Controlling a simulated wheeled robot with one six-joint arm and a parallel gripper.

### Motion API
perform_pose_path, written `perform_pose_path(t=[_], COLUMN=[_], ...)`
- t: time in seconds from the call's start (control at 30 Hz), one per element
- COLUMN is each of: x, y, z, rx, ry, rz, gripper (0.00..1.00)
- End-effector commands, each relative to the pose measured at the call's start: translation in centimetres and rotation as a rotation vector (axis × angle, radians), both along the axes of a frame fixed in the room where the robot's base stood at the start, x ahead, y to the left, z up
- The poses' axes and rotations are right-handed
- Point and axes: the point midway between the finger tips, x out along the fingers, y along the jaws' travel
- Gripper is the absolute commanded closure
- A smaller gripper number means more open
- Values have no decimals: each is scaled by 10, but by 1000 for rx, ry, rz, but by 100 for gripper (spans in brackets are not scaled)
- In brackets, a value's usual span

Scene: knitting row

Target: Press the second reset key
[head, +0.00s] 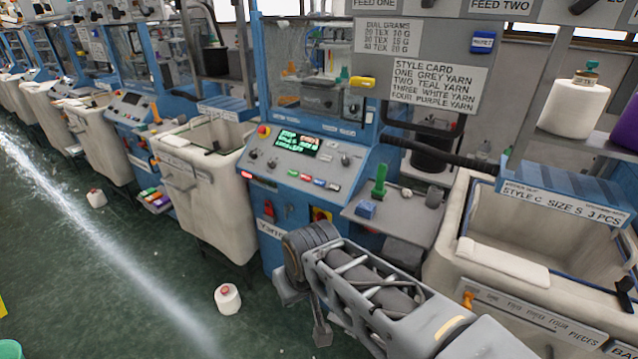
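The blue knitting machine's sloping control panel (270,160) is near the middle of the head view. My arm reaches in from the lower right. Its end, with what looks like my gripper (322,332), hangs in front of the machine's lower cabinet, below the panel and apart from the keys. Its fingers are not clear.
A side shelf (395,215) right of the panel holds a green-handled tool (379,181) and a blue block (366,209). Large cream bins (215,190) flank the machine. A white yarn cone (228,298) lies on the floor. The green floor at left is mostly open.

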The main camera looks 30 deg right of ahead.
Motion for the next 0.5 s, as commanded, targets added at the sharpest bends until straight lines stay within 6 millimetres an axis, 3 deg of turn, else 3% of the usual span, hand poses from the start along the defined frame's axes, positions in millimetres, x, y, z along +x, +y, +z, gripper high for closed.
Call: perform_pose_path(t=[0.07, 0.4, 0.5], x=[0, 0, 0], y=[0, 0, 0], z=[0, 0, 0], rx=[0, 0, 0], ry=[0, 0, 0], rz=[0, 0, 0], gripper=[67, 100, 100])
